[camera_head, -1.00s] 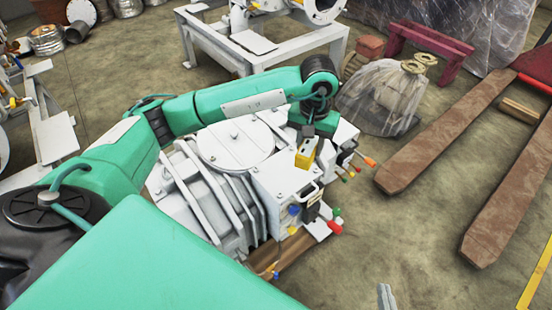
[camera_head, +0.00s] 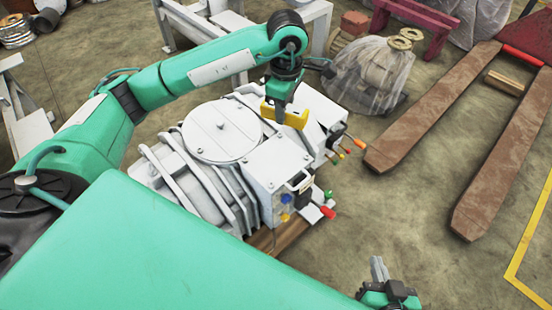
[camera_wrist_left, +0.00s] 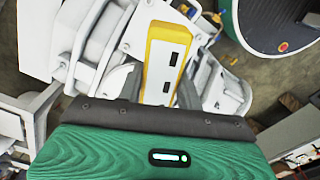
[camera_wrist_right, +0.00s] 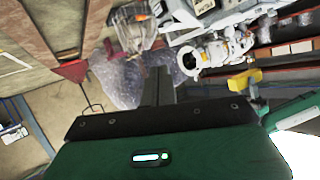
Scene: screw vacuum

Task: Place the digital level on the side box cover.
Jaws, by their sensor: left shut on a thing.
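The digital level (camera_head: 286,116) is a yellow bar with a pale face and dark windows. My left gripper (camera_head: 283,98) is shut on it and holds it near the far edge of the side box's white cover (camera_head: 276,160). The gap between level and cover cannot be judged. In the left wrist view the level (camera_wrist_left: 166,62) sits between the fingers (camera_wrist_left: 160,92), its face with the windows showing. My right gripper (camera_head: 379,268) is at the bottom of the head view, empty, away from the pump. Its fingers (camera_wrist_right: 161,86) look shut together in the right wrist view.
The white vacuum pump (camera_head: 220,131) stands on a wooden base, with coloured knobs on the box's right side. A plastic-wrapped object (camera_head: 374,78) stands behind, and a pallet jack (camera_head: 430,110) lies at right. Floor between pump and jack is clear.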

